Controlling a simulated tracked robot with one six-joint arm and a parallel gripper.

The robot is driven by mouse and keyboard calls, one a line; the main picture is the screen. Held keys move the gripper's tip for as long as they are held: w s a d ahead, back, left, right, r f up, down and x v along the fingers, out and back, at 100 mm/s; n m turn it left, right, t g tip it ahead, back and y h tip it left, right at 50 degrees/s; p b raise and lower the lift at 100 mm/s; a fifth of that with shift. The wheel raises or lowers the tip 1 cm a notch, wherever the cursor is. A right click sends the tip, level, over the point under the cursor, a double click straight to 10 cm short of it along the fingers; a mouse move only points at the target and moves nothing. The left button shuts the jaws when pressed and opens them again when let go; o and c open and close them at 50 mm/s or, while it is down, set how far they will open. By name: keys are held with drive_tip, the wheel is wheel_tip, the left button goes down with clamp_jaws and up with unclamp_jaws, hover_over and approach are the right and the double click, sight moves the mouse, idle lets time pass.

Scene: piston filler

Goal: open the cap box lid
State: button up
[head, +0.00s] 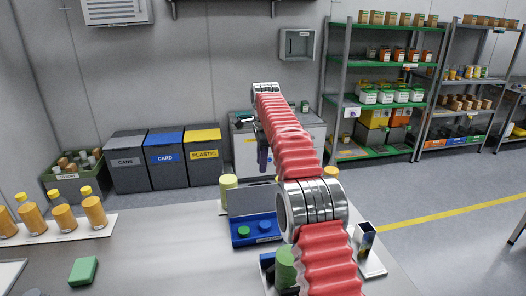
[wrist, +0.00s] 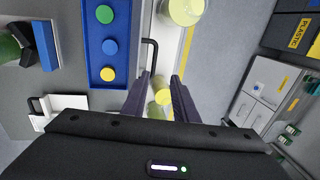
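The cap box (head: 256,232) is a blue box on the worktable, with a green and a blue cap showing in the head view. The wrist view shows the box (wrist: 107,75) from above with green, blue and yellow caps inside. Its grey lid (head: 250,201) stands raised at the back of the box. In the wrist view a dark bar handle (wrist: 154,58) sticks out from the lid's side. My gripper (wrist: 161,85) is open, its two dark fingers apart, near the handle's end. In the head view my gripper (head: 263,162) points down beyond the lid; my arm hides part of the area.
A pale green jar (head: 228,188) stands left of the lid. Orange bottles (head: 62,214) stand on a white tray at left, with a green block (head: 84,271) nearby. A dark green cylinder (head: 285,268) is close to my arm. Bins (head: 166,160) stand behind the table.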

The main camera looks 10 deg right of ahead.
drive_tip(key=shift+s+d+r, duration=0.1)
drive_tip(key=shift+s+r, duration=0.15)
drive_tip(key=shift+r, duration=0.95)
drive_tip(key=shift+s+r, duration=0.2)
drive_tip(key=shift+r, duration=1)
drive_tip(key=shift+c, duration=0.2)
